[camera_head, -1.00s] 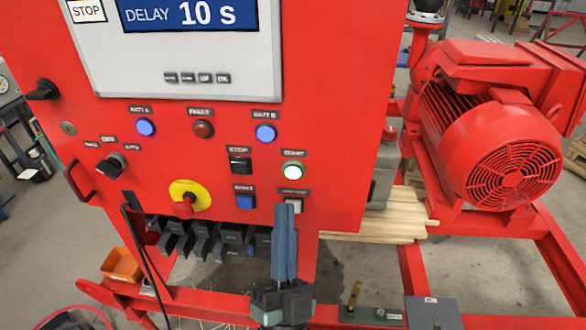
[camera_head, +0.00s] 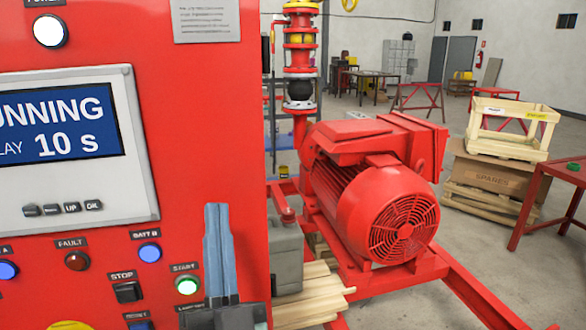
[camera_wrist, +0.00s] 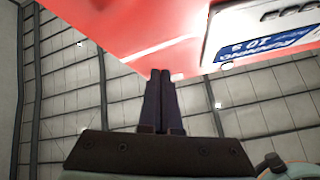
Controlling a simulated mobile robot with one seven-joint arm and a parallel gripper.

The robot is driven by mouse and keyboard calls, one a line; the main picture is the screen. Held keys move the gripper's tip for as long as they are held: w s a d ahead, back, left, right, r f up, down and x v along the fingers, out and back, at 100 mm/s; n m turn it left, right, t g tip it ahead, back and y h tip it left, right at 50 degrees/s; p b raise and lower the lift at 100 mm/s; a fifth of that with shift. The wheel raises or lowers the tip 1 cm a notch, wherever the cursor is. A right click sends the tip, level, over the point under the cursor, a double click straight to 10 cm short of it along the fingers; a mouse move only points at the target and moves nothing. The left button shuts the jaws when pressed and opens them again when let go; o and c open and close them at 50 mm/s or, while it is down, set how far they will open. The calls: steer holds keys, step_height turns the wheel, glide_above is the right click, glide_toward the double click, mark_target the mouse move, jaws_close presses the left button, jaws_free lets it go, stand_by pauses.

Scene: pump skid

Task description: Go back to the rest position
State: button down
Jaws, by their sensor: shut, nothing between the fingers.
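My gripper (camera_head: 219,250) is shut and empty, its two blue-grey fingers together and pointing up in the head view. It appears in front of the lower right part of the red control panel (camera_head: 203,120), above and right of the lit green START button (camera_head: 187,285). In the wrist view the shut fingers (camera_wrist: 160,100) point toward the red panel's edge, with ceiling behind. The panel's display (camera_head: 52,125) reads "...UNNING" and "10 s"; its left part is cut off. I cannot tell the gap between fingers and panel.
A red motor (camera_head: 365,185) stands right of the panel on a red frame (camera_head: 480,285). Wooden planks (camera_head: 305,295) and a grey box (camera_head: 286,255) lie between them. A wooden crate (camera_head: 512,128) sits on a cardboard box (camera_head: 490,178) farther right. Open floor lies behind the motor.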

steer(key=s+d+r+n+h, duration=0.1)
steer(key=s+d+r, duration=0.3)
steer(key=r, duration=0.7)
steer(key=s+d+r+n+h, duration=0.1)
steer(key=s+d+r+h, duration=0.3)
steer(key=r, duration=0.6)
steer(key=shift+s+d+r+t+h, duration=0.2)
steer(key=shift+d+r+t+h, duration=0.15)
steer(key=shift+d, duration=0.25)
